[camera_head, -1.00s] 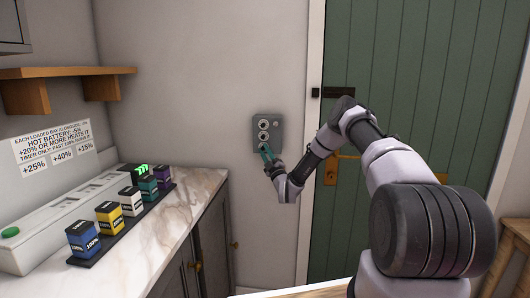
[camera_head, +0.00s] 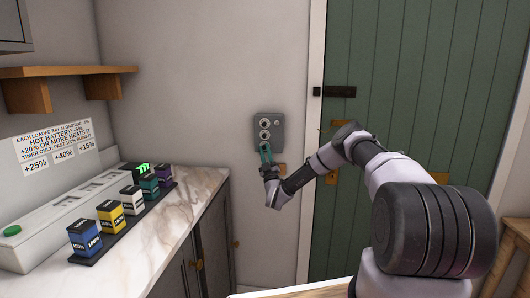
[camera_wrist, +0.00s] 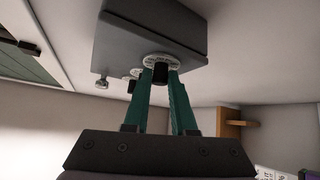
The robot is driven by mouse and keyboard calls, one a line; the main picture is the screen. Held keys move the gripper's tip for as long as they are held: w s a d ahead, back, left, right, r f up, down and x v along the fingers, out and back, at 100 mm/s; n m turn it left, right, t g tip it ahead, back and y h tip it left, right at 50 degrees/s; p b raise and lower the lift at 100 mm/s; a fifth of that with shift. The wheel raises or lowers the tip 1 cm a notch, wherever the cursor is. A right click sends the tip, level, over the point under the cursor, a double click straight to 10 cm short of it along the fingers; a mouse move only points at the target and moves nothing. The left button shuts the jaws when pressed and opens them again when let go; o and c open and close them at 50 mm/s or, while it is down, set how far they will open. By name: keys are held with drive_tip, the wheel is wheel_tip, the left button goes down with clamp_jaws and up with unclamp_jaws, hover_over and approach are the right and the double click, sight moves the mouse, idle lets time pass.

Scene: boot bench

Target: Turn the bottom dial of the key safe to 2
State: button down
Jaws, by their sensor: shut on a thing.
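The grey key safe (camera_head: 277,128) is fixed to the wall left of the green door, with dials stacked in a column on its face. The top dial (camera_head: 264,124) and middle dial (camera_head: 264,135) show clearly. The bottom dial (camera_wrist: 162,62) has a pale marked ring and a dark knob in the wrist view. My gripper (camera_head: 265,153) is at the bottom dial from below, its green fingers (camera_wrist: 178,100) shut on the knob. The dial's numbers are too small to read. In the wrist view the safe (camera_wrist: 150,30) appears from underneath, with a small silver knob (camera_wrist: 102,83) at its side.
The green door (camera_head: 400,110) with a black bolt (camera_head: 335,92) and brass fittings is on the right. A marble counter (camera_head: 190,198) at left holds several coloured batteries and a charger. A wooden shelf (camera_head: 70,72) hangs above it.

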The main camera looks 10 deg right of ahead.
drive_tip(key=shift+f, duration=0.1)
drive_tip(key=c, duration=0.7)
unclamp_jaws()
drive_tip(key=shift+c, duration=0.2)
drive_tip(key=shift+s, duration=0.1)
drive_tip(key=v, duration=1)
drive_tip(key=shift+s+f, duration=0.2)
drive_tip(key=shift+s, duration=0.05)
